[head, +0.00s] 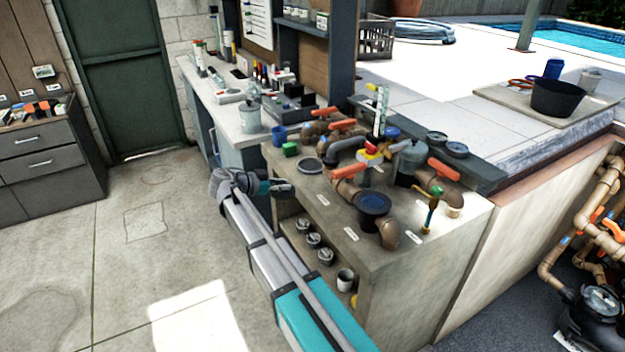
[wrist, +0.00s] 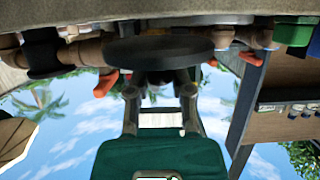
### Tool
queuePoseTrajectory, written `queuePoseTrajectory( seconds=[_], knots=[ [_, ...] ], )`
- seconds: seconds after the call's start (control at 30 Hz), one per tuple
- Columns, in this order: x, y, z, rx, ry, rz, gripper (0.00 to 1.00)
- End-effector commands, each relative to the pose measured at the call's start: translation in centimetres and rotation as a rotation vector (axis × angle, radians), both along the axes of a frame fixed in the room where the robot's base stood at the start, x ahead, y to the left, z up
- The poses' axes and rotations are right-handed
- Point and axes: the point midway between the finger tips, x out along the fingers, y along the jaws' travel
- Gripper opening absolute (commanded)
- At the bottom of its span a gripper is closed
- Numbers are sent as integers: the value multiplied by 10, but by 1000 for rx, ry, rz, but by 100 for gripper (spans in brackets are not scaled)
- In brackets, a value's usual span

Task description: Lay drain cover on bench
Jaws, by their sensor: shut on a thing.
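My gripper (head: 268,187) is at the left front edge of the concrete bench (head: 405,270), shut on a dark round disc, which I take to be the drain cover (head: 284,191). In the wrist view, which shows the scene upside down, the drain cover (wrist: 160,50) is a flat dark disc seen nearly edge-on between the fingers (wrist: 160,82). The disc lies close to the level of the bench top. I cannot tell whether it touches the bench.
Another round grey disc (head: 310,165) lies on the bench behind my gripper. Front-left bench top beside white labels is bare.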

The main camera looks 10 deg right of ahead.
Motion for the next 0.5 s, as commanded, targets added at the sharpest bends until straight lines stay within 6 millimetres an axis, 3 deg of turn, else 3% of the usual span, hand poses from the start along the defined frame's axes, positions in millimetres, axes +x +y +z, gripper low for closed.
queuePoseTrajectory(
  seconds=[0.23, 0.5],
  knots=[
    [14, -43, 0, 0, 0, -2, 0],
    [20, -60, 0, 0, 0, 0, 0]
  ],
)
